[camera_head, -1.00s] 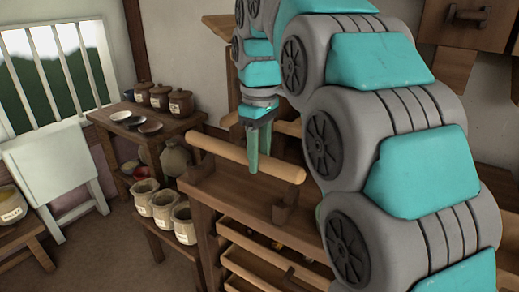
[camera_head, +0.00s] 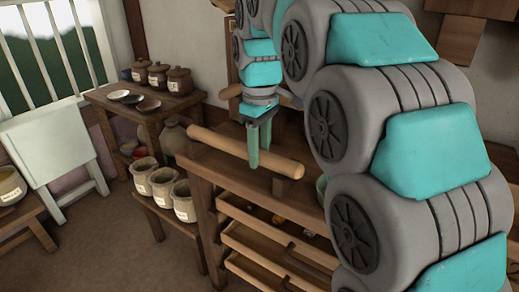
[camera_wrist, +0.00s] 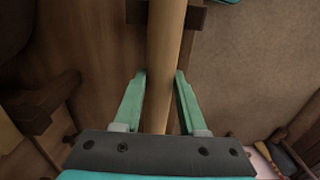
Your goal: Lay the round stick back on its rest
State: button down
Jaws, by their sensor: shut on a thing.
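The round stick (camera_head: 221,143) is a long pale wooden roller, lying about level over the top of the wooden stand. My gripper (camera_head: 259,157) is shut on it around its middle, with green fingers pointing down on either side. In the wrist view the stick (camera_wrist: 165,60) runs between the two fingers (camera_wrist: 160,78). The rest's dark wooden block (camera_head: 287,187) is under the stick's right end; it also shows across the stick in the wrist view (camera_wrist: 193,18). Whether stick and block touch, I cannot tell. The rest's other end is not clear to see.
The wooden stand (camera_head: 201,170) has slatted trays below. A shelf (camera_head: 113,103) at the left holds lidded jars (camera_head: 158,76) and small dishes. Open pots (camera_head: 183,200) stand on a lower bench. A pale folding table (camera_head: 50,150) leans below the window.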

jog(key=shift+c, duration=1.9)
grip_release()
jog(key=shift+r, duration=0.1)
